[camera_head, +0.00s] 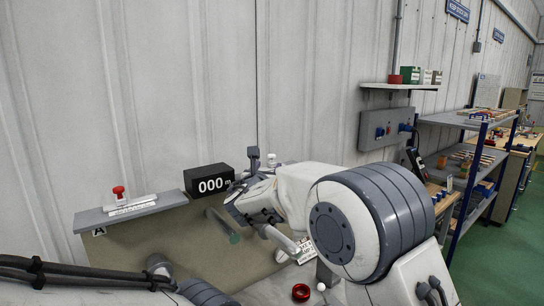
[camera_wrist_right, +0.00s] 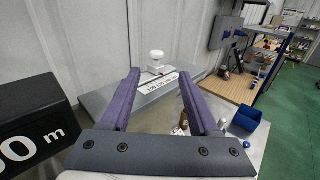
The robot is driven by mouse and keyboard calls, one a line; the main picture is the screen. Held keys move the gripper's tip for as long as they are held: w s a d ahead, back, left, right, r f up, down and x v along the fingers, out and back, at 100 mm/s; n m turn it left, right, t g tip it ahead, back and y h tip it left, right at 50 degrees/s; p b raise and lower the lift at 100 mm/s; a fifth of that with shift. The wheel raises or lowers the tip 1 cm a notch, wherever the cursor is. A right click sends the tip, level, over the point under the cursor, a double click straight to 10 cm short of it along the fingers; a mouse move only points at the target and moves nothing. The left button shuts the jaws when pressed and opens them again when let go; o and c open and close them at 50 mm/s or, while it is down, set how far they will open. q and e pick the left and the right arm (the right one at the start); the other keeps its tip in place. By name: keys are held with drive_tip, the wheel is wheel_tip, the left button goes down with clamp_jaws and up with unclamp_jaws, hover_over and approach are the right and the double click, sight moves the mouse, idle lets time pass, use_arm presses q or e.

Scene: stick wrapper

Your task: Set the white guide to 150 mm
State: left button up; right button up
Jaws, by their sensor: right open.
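The white guide (camera_wrist_right: 156,60) has a round white knob on a labelled white plate and sits on a grey ledge (camera_wrist_right: 100,100) in the right wrist view. A black display (camera_head: 209,181) reads 000 and stands left of my right gripper; part of it also shows in the wrist view (camera_wrist_right: 35,120). My right gripper (camera_wrist_right: 158,74) is open and empty, its purple fingers pointing toward the guide, with the knob seen between their tips. The fingers look apart from the guide. In the head view my right arm hides most of that ledge. My left gripper is out of view.
A red-knobbed guide (camera_head: 119,196) sits on the left ledge (camera_head: 92,218), marked A. A red ring (camera_head: 301,292) lies at the bottom, near my right arm. A blue bin (camera_wrist_right: 246,118) stands to the right. A wall shelf (camera_head: 392,86) and blue racks (camera_head: 478,150) are further right.

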sight(271, 156)
drive_tip(key=shift+n, duration=0.3)
drive_tip(key=w+p, duration=0.2)
drive_tip(key=w, duration=0.1)
drive_tip(key=w+p, duration=0.2)
drive_tip(key=w, duration=0.1)
drive_tip(key=w+d+p, duration=0.1)
drive_tip(key=w, duration=0.2)
drive_tip(key=shift+w+r+p, duration=0.3)
drive_tip(key=shift+r+p, duration=0.05)
drive_tip(key=shift+p, duration=0.05)
drive_tip(key=shift+w+d+f, duration=0.1)
drive_tip(key=shift+w+f, duration=0.05)
drive_tip(key=shift+w, duration=0.4)
clamp_jaws()
